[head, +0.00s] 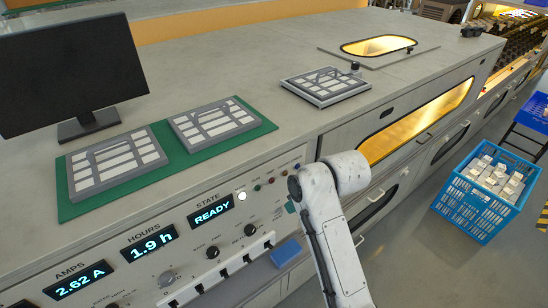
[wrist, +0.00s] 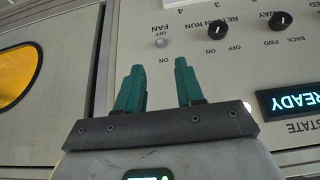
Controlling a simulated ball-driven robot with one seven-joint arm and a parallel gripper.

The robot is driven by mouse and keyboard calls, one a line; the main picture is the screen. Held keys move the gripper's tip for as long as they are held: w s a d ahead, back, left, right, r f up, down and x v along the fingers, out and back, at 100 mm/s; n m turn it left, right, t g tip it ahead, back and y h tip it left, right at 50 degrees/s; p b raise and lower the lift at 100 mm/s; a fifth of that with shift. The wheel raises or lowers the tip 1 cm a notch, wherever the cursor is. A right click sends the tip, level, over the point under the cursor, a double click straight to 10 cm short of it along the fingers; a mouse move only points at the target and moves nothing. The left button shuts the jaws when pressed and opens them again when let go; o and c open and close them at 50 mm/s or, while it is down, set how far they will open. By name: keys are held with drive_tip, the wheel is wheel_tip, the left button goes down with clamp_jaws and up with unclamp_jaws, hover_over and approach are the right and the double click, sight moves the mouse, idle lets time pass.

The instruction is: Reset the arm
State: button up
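My gripper (wrist: 158,85) shows in the wrist view with two green fingers standing apart and nothing between them. I cannot tell whether the fingers touch the panel.
A green mat (head: 70,205) with two grey trays (head: 110,160) lies on the bench top beside a black monitor (head: 70,70). Another tray (head: 325,85) lies farther right. A blue crate (head: 465,215) of white boxes stands on the floor at right. A blue block (head: 286,252) sits below the panel.

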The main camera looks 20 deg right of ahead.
drive_tip(key=s+d+f+m+g+b, duration=0.1)
drive_tip(key=s+f, duration=0.4)
drive_tip(key=s, duration=0.6)
drive_tip(key=s+d+f+m+g+h+b, duration=0.1)
drive_tip(key=s+d+f+m+g, duration=0.1)
drive_tip(key=s+f, duration=0.4)
drive_tip(key=s+d+f+m+g+h+b, duration=0.1)
drive_tip(key=s+f, duration=0.5)
drive_tip(key=s, duration=1.1)
drive_tip(key=shift+d+g+b, duration=0.3)
drive_tip(key=shift+d+b, duration=0.25)
drive_tip(key=shift+d, duration=0.7)
